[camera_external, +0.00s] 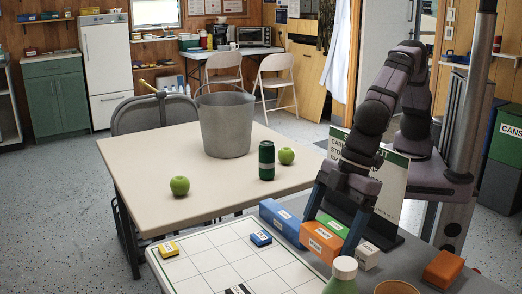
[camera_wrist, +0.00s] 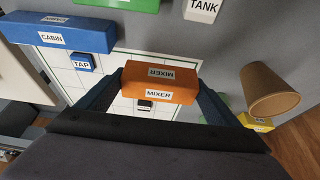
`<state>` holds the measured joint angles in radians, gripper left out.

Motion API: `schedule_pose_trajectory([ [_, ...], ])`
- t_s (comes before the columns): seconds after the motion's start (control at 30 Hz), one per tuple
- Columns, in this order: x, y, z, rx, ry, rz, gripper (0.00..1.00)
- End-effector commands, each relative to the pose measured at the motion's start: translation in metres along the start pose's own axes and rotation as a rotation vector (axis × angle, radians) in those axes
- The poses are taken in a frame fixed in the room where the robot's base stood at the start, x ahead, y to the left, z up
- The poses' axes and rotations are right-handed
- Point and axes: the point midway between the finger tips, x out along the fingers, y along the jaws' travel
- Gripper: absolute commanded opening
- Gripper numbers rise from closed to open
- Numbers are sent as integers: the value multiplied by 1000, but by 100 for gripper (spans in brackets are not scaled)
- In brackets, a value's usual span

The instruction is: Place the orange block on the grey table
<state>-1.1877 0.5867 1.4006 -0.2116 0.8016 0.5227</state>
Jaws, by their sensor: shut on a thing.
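The orange block labelled MIXER (camera_external: 322,240) is between the fingers of my gripper (camera_external: 335,205). In the wrist view the same block (camera_wrist: 158,82) spans the gap between both dark fingers (camera_wrist: 155,98), over the edge of a white grid board. The grey table (camera_external: 474,287) is the surface at the front right; it also shows in the wrist view (camera_wrist: 215,55). I cannot tell whether the held block touches the surface below. A second, darker orange block (camera_external: 443,268) lies on the grey table at the right.
The grid board (camera_external: 225,262) holds small tiles. A beige table (camera_external: 140,160) behind carries a bucket, can and green apples.

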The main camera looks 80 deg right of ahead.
Motion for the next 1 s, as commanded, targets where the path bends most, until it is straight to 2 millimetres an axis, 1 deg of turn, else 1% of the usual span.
schedule_pose_trajectory([
  [0.07, 5, 0, 2, 0, 0, 0, 60],
  [0.27, 9, 0, 3, 0, 1, 0, 60],
  [0.37, 18, 0, 8, 0, -2, 1, 60],
  [0.5, 36, 0, 16, -1, -2, 1, 60],
  [0.63, 49, 0, 20, 0, -1, 0, 60],
  [0.73, 52, 0, 21, 0, 1, 0, 60],
  [1.0, 52, 0, 22, 0, 1, -1, 60],
])
